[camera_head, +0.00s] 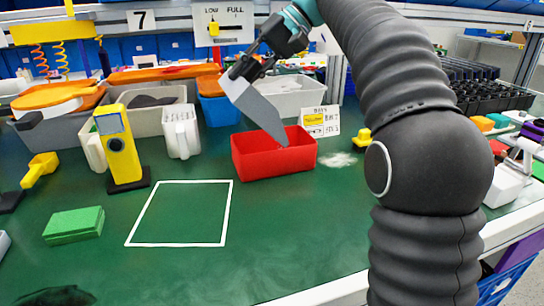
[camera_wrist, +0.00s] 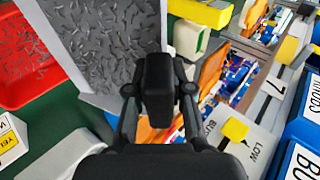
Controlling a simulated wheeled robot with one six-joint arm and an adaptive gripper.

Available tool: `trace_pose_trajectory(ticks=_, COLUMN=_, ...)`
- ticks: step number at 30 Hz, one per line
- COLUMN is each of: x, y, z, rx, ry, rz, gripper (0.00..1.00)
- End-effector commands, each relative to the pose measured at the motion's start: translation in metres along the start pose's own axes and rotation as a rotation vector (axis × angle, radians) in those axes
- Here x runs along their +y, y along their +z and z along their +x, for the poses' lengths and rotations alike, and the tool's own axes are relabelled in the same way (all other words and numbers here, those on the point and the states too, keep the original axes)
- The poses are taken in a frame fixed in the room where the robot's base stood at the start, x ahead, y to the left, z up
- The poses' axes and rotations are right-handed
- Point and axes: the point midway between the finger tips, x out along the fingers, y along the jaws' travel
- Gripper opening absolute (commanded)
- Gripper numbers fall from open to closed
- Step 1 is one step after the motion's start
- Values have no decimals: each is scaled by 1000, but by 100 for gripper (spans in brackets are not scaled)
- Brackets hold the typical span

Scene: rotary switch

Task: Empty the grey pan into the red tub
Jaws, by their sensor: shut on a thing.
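The grey pan (camera_head: 262,112) is in my gripper (camera_head: 240,72), tilted steeply with its far end down over the red tub (camera_head: 270,160). In the wrist view the pan (camera_wrist: 100,45) still carries many small grey metal pieces on its floor. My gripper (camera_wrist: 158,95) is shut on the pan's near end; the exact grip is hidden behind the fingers. The red tub (camera_wrist: 22,60) shows at the left of the wrist view, with similar small grey pieces inside. Its inside is partly hidden by the pan in the head view.
A patch of pale bits (camera_head: 338,160) lies on the green table right of the tub, near a small yellow object (camera_head: 362,138). A yellow device (camera_head: 118,150), a white container (camera_head: 181,132) and a sign (camera_head: 320,121) stand nearby. The white-outlined square (camera_head: 182,213) is empty.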

Motion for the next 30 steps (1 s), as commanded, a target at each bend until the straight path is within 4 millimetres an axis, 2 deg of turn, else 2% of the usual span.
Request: trace_pose_trajectory(ticks=30, x=5, y=-2, z=-12, rx=0, ry=-91, rz=14, gripper=0)
